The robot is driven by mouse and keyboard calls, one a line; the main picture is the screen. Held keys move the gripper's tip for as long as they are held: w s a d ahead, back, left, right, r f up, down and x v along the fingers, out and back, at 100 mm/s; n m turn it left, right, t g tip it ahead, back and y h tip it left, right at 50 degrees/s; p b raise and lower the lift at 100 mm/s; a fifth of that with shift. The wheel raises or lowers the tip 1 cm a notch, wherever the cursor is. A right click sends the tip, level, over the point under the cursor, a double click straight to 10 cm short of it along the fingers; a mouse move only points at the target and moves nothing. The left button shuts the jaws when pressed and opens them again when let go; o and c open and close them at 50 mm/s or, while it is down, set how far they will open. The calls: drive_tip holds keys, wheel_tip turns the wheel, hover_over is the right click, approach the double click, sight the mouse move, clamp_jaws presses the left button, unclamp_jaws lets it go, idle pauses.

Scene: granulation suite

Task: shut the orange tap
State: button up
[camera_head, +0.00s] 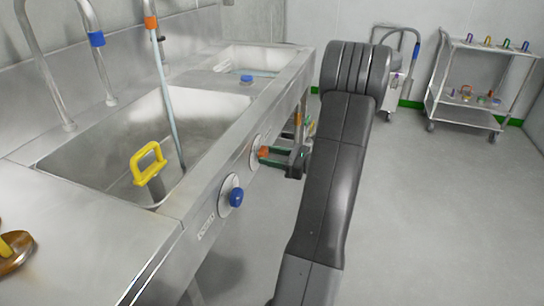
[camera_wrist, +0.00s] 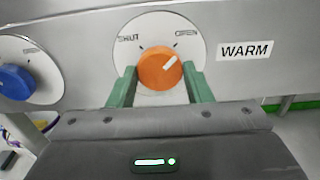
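The orange tap (camera_wrist: 160,66) is a round knob on a white dial (camera_wrist: 143,36) marked SHUT at upper left and OPEN at upper right. Its white pointer mark slants up and right, towards OPEN. A label on the panel to its right reads WARM. My gripper (camera_wrist: 161,72) has its green fingers on either side of the knob, with the tips against its left and right edges and no clear gap. In the head view the orange tap (camera_head: 263,152) shows on the sink's front panel, with my gripper (camera_head: 272,153) reaching it from the right.
A blue tap (camera_head: 236,197) is on the same panel, nearer; it also shows at left in the wrist view (camera_wrist: 14,83). The steel sink (camera_head: 90,146) holds a yellow-handled thing (camera_head: 148,163). A steel cart (camera_head: 466,117) stands far right. The floor right of my arm is clear.

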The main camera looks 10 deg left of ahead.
drive_tip(key=c, duration=0.4)
drive_tip(key=n+b, duration=0.2)
drive_tip(key=n, duration=0.2)
drive_tip(key=shift+f+n+b, duration=0.15)
drive_tip(key=shift+n+b, duration=0.15)
drive_tip(key=shift+b, duration=0.1)
drive_tip(key=n+b, duration=0.3)
drive_tip(key=n, duration=0.1)
drive_tip(key=n+b, duration=0.5)
drive_tip(key=shift+f+n, duration=0.1)
drive_tip(key=shift+n, duration=0.3)
drive_tip(key=shift+r+n+b, duration=0.2)
drive_tip(key=shift+n+b, duration=1.35)
drive_tip(key=shift+n, duration=0.25)
